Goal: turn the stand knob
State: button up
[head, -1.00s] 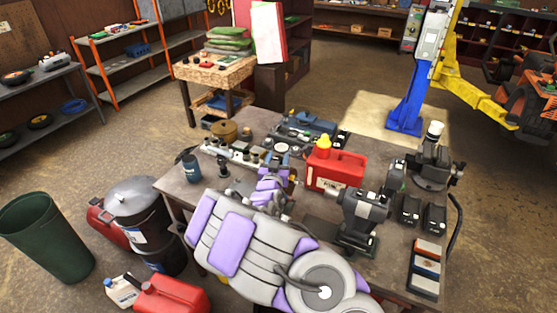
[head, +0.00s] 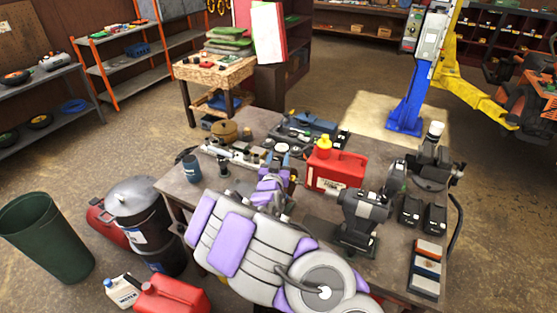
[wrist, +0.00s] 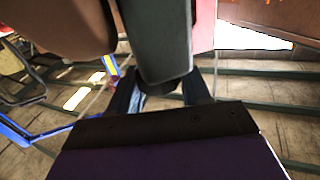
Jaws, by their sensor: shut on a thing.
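My gripper (head: 285,181) is at the end of my purple and grey arm, over the middle of the cluttered workbench (head: 215,193). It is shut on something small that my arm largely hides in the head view. I take this to be the stand knob, but I cannot make out its outline. In the wrist view a dark grey tapered part (wrist: 160,45) comes down at the top centre. A brown rounded shape (wrist: 60,25) fills the upper left. Blue-grey parts show on both sides below the dark part.
A red can with a yellow cap (head: 336,169) stands right of my gripper. A grey and black bench machine (head: 362,212) is nearer at right. A black drum (head: 148,225) and a green bin (head: 45,240) stand on the floor at left.

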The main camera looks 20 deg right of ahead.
jog(key=shift+f, duration=0.3)
jog(key=o, duration=0.7)
jog(key=shift+c, duration=0.2)
jog(key=shift+o, duration=1.4)
jog(key=shift+w, duration=0.15)
jog(key=shift+r, duration=0.15)
jog(key=shift+s+a, duration=0.1)
jog(key=shift+s, duration=0.1)
jog(key=shift+p+v, duration=4.55)
jog(key=shift+v, duration=4)
